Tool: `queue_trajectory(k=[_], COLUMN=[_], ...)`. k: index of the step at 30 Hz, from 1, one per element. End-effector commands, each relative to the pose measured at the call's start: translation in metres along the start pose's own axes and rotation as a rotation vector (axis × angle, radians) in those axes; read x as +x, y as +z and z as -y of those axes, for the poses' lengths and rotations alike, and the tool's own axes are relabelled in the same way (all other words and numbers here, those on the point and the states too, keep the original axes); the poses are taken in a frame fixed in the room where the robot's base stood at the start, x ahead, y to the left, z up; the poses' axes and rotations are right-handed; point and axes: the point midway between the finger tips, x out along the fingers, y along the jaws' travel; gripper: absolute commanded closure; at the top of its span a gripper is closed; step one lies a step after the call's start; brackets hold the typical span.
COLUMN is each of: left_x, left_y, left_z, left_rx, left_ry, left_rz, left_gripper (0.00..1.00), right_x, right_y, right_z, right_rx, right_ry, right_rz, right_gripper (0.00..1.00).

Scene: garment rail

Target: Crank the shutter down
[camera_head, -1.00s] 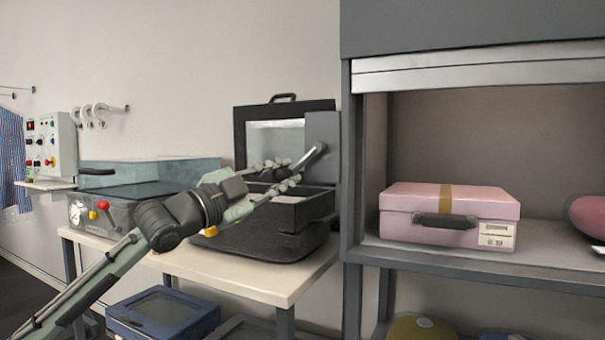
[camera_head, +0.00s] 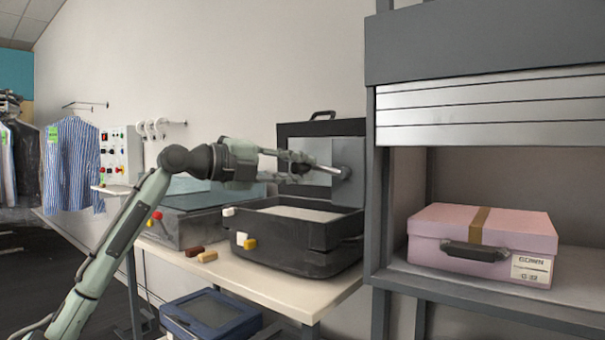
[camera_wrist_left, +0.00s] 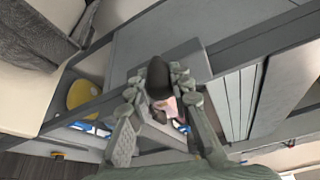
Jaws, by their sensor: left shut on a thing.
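The shutter (camera_head: 480,108) is a set of silver slats under the grey housing of the rack. It covers the upper part of the opening, which is open below. A crank (camera_head: 346,172) sits on a grey plate at the rack's left side. My left gripper (camera_head: 303,163) reaches it from the left and is shut on the crank's handle. In the left wrist view, the dark handle knob (camera_wrist_left: 158,76) stands between the two fingers; they hide part of it. My right gripper is in neither view.
A pink case (camera_head: 480,240) stands on the shelf under the shutter. An open black case (camera_head: 300,255) stands on the table (camera_head: 285,297) below my left arm. A blue case (camera_head: 212,318) is lower down. A control panel (camera_head: 120,155) is on the wall at left.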

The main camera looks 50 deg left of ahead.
Motion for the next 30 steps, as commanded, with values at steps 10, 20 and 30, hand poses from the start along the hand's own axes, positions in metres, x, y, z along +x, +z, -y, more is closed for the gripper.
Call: queue_trajectory(k=[10,20,30], left_x=[-0.001,-0.001,0.000], left_y=[0.003,0.003,0.003], left_z=[0.011,0.012,0.011], left_rx=[0.116,0.132,0.131], left_ry=[0.041,0.048,0.049], left_rz=[0.001,0.002,0.001], left_gripper=[1.00,1.00,0.61], right_x=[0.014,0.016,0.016], right_y=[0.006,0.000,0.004], right_z=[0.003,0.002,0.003], right_rx=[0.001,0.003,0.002], right_ry=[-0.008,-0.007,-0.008], right_rz=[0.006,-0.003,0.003], right_gripper=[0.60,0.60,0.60])
